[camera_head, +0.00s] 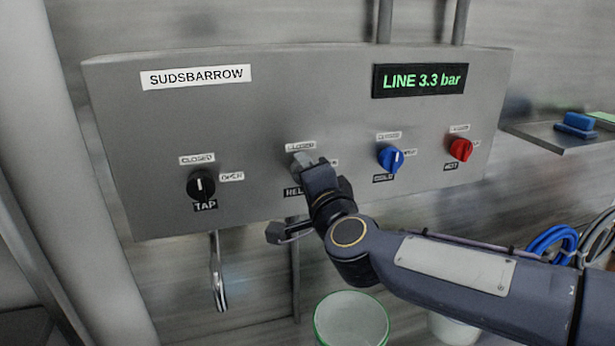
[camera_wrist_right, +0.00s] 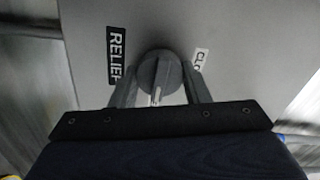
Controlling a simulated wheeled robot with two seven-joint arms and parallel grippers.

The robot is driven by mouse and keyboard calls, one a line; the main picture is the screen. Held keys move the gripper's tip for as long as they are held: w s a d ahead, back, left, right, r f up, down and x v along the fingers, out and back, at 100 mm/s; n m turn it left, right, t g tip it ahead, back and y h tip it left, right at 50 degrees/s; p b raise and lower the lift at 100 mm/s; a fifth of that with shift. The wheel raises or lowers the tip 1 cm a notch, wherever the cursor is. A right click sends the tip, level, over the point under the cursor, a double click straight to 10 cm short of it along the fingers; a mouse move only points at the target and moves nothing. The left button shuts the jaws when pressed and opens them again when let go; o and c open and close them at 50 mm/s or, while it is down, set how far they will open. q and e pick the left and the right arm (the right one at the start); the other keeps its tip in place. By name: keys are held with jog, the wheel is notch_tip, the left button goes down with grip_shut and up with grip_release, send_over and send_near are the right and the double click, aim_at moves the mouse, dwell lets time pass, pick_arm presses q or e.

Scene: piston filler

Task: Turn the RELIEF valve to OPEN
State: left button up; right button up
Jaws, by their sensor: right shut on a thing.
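The grey RELIEF valve knob (camera_wrist_right: 160,76) sits between the fingers of my right gripper (camera_wrist_right: 160,92) in the wrist view. The fingers are shut on the knob, one on each side. In the head view my right gripper (camera_head: 306,168) reaches the panel at the knob (camera_head: 299,162) and hides most of it. The RELIEF label (camera_wrist_right: 116,56) and part of a CLOSED label (camera_wrist_right: 199,60) flank the knob in the wrist view. The knob's white pointer line faces the gripper's palm. My left gripper is not in view.
The grey panel (camera_head: 300,90) also carries a black TAP knob (camera_head: 201,185), a blue knob (camera_head: 390,157) and a red knob (camera_head: 461,149). Its display (camera_head: 420,80) reads LINE 3.3 bar. A metal spout (camera_head: 217,275) hangs below, and a green-rimmed bucket (camera_head: 351,320) stands underneath.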

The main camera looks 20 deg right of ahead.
jog(key=o, duration=1)
jog(key=shift+s+d+p, duration=0.15)
jog(key=shift+s+p, duration=0.3)
jog(key=shift+s, duration=3.45)
jog(key=s+d+f+n+g+y+p, duration=0.1)
jog(key=s+f+n+g+p, duration=0.1)
jog(key=s+f+n+g, duration=0.2)
jog(key=s+d+f+n+g+y+p, duration=0.1)
jog(key=s+f+n+g, duration=0.3)
jog(key=s, duration=0.5)
jog(key=s+d+f+n+g+y+p, duration=0.1)
jog(key=s+d+f+n+g+p, duration=0.2)
jog(key=s+f, duration=0.4)
jog(key=shift+s+d+f+n+g, duration=0.1)
jog(key=shift+f+n+g, duration=0.2)
jog(key=shift+n, duration=0.25)
jog(key=shift+d+f+n+g, duration=0.1)
jog(key=shift+f+n+g, duration=0.05)
jog(key=shift+n+g, duration=0.35)
